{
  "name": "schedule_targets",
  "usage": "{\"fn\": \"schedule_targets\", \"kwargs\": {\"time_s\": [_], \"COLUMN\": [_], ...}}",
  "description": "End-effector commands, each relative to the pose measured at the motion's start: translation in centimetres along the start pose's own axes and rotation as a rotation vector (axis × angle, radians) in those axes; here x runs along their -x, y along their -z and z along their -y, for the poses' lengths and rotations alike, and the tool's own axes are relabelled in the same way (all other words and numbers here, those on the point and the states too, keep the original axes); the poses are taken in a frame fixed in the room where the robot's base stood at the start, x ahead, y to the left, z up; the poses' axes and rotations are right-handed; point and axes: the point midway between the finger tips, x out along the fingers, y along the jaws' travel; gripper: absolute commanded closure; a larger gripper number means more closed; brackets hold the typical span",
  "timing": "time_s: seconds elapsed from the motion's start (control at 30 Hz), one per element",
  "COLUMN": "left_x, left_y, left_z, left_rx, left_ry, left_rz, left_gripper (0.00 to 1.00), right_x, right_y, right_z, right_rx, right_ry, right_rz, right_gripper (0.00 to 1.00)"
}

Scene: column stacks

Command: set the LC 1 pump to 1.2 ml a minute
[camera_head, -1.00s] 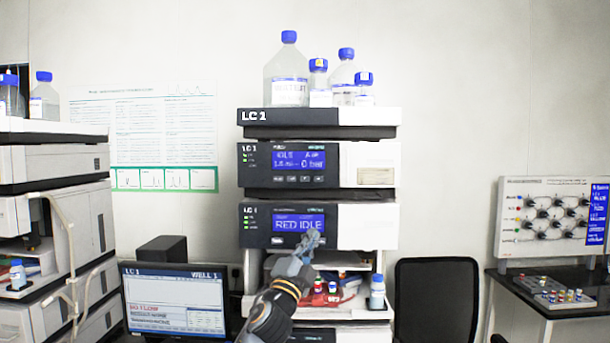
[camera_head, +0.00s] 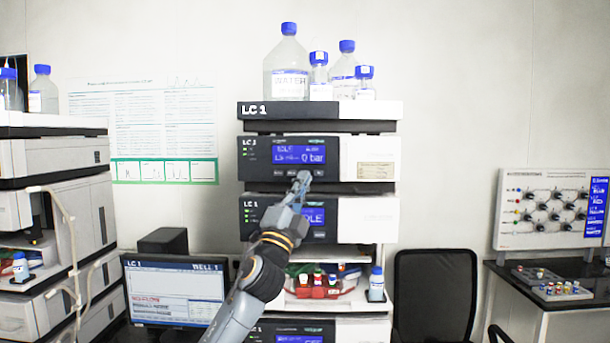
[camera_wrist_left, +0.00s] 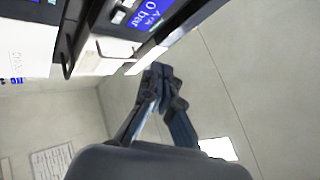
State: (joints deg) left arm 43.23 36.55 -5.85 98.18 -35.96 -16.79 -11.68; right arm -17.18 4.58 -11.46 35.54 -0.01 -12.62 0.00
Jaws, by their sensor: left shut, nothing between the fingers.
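The LC 1 stack stands in the middle of the head view. Its upper module, the LC 1 pump (camera_head: 258,159), has a blue display (camera_head: 298,154) with a flow line and "0 bar", and a row of small buttons (camera_head: 278,173) below it. Flow digits are too blurred to read. My left gripper (camera_head: 300,180) is shut and empty, with its tips at the button row below the display; contact cannot be told. In the left wrist view the shut fingers (camera_wrist_left: 160,75) show near the tilted display (camera_wrist_left: 130,15). My right gripper is not in view.
Below is a second module (camera_head: 365,217) with a blue display, partly hidden by my arm. Bottles (camera_head: 288,75) with blue caps stand on top. A vial tray (camera_head: 330,287) sits lower. A monitor (camera_head: 178,290) is at left, a black chair (camera_head: 436,285) at right.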

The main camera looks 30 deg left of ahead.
Motion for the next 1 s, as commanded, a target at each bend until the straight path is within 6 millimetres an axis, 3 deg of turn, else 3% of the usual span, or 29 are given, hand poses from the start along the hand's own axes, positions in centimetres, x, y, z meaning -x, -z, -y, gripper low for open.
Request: {"fn": "schedule_targets", "kwargs": {"time_s": [0.53, 1.0], "left_x": [-4.8, -5.6], "left_y": [-3.6, -4.1], "left_z": [-3.6, -4.1], "left_rx": [0.003, 0.001], "left_ry": [0.001, -0.001], "left_rz": [0.003, 0.0], "left_gripper": [1.0, 1.0], "right_x": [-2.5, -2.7], "right_y": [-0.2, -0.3], "right_z": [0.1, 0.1], "right_rx": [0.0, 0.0], "right_ry": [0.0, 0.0], "right_rz": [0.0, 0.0], "right_gripper": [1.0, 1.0]}}
